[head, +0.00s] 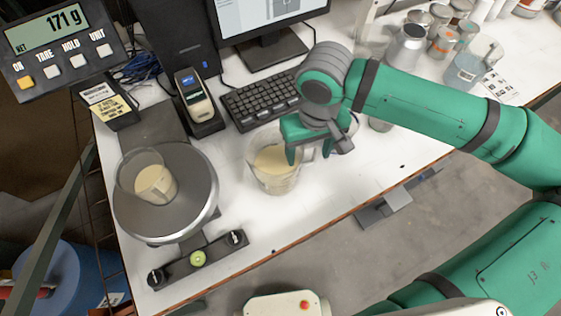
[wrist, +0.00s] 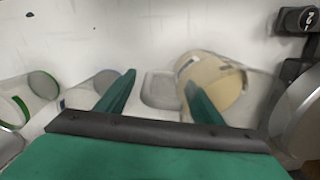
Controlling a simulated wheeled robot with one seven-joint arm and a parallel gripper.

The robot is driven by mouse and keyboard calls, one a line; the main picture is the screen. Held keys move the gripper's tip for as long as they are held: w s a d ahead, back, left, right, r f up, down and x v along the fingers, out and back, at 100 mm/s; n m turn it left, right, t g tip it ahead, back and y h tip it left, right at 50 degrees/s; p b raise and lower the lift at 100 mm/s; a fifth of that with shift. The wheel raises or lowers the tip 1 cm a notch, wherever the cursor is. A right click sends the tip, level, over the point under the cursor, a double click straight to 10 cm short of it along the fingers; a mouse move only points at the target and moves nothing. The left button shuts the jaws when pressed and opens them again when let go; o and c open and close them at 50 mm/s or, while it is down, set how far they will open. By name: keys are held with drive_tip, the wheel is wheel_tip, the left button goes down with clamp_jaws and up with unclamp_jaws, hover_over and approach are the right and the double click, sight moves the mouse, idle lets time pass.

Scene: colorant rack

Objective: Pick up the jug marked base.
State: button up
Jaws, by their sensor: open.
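A clear jug (head: 265,181) with cream liquid stands on the white bench, right of the scale. No marking on it is readable. My gripper (head: 309,158) is open at the jug's right side, with one finger in front of its rim. In the wrist view the jug (wrist: 222,90) is at right of centre, and its pale handle (wrist: 160,90) appears between my two open fingers (wrist: 160,82). One finger overlaps the jug's body in the picture. I cannot tell whether anything touches. A smaller beaker (head: 154,182) with cream liquid sits on the round scale pan.
The scale (head: 203,220) is at left; its display (head: 62,32) reads 171 g. Another clear jug (head: 468,68) and several cans are at back right. The bench front right is clear.

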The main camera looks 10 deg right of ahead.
wheel_tip(320, 180, down, 2)
drive_tip(key=c, duration=1.4)
clamp_jaws()
drive_tip(key=shift+r, duration=0.15)
